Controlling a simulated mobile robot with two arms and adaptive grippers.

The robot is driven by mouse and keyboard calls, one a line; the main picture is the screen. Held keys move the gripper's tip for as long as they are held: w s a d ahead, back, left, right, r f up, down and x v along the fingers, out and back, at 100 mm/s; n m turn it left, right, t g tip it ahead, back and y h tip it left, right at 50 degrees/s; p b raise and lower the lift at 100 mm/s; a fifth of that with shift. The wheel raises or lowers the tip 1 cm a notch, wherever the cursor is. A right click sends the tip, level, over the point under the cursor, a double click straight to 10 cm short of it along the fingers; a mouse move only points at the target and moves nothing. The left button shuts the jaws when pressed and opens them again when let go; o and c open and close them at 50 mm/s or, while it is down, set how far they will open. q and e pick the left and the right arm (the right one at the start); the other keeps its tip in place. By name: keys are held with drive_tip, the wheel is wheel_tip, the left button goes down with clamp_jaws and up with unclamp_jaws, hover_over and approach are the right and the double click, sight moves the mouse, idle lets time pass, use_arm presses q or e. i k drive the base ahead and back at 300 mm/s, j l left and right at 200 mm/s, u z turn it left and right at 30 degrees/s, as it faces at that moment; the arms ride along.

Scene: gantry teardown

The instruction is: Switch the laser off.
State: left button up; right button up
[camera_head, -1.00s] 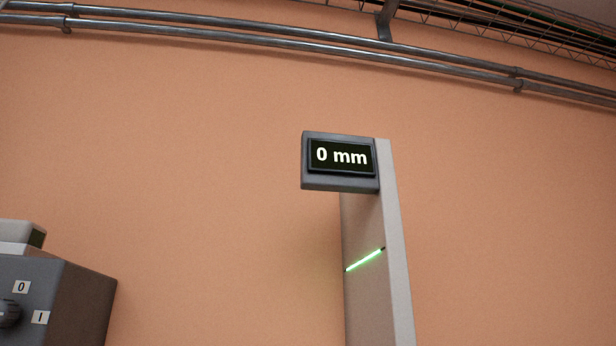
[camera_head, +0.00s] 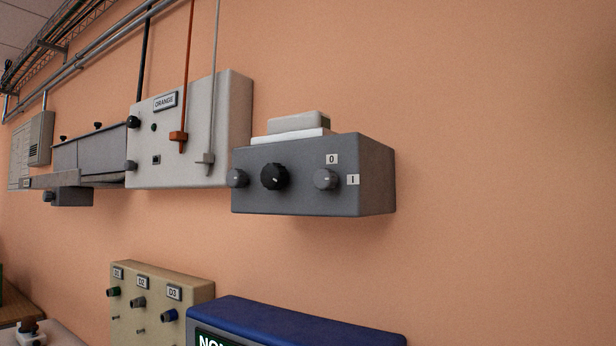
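A dark grey box (camera_head: 300,200) is mounted on the orange wall near the middle of the view. Its front carries a grey knob (camera_head: 325,179) at the right, with a "0" label (camera_head: 331,159) above it and an "I" label (camera_head: 353,180) to its right. The knob's pointer looks turned toward the "I" side, but it is too small to be sure. No laser line shows now. Neither of my grippers is in view.
A light grey panel labelled "ORANGE" (camera_head: 205,115), with orange and grey cords, adjoins the box at the left. Below are a beige panel (camera_head: 160,280) with small knobs and a blue-topped unit (camera_head: 300,318). Wall at the right is clear.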

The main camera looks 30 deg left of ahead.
sight(325, 179)
drive_tip(key=j+z, duration=0.15)
drive_tip(key=j, duration=0.4)
drive_tip(key=k+j+z, duration=0.1)
drive_tip(key=j, duration=0.45)
drive_tip(key=k+j+z, duration=0.15)
drive_tip(key=j, duration=0.4)
